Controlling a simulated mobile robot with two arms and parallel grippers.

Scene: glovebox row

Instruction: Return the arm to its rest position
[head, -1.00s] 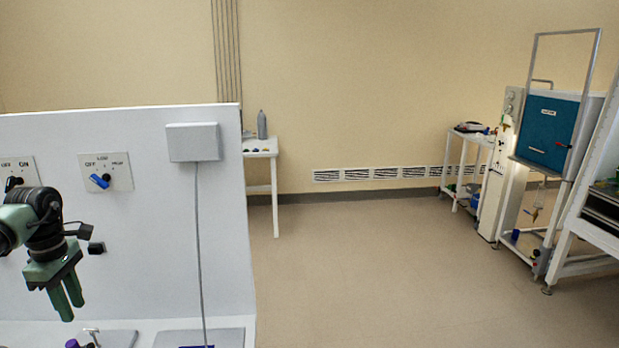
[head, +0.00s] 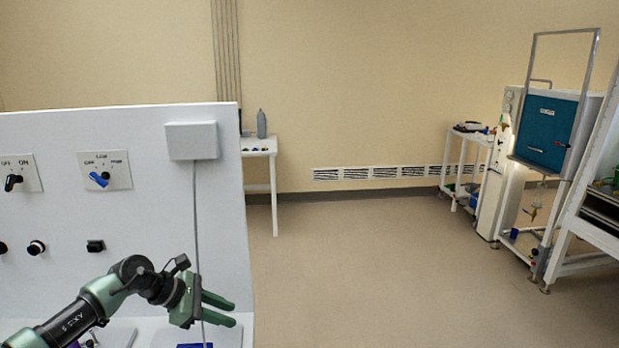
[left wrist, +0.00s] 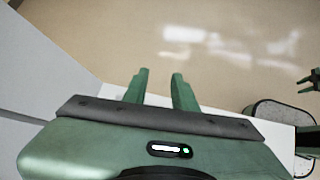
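My left gripper (head: 222,308) is in front of the lower right part of the white panel in the head view, its fingers pointing right. Its two green fingers are apart with nothing between them, as the left wrist view (left wrist: 158,82) also shows. At the right edge of the left wrist view, a small dark green gripper tip (left wrist: 312,82) shows, probably my right gripper; whether it is open is too small to tell. The right arm is not in the head view.
The white panel (head: 140,215) carries a blue-handled switch (head: 99,179), a black switch (head: 13,182), knobs and a grey box (head: 192,140) with a cable. Open floor (head: 350,270) lies to the right. A white side table (head: 262,145) and a teal cabinet (head: 547,133) stand farther back.

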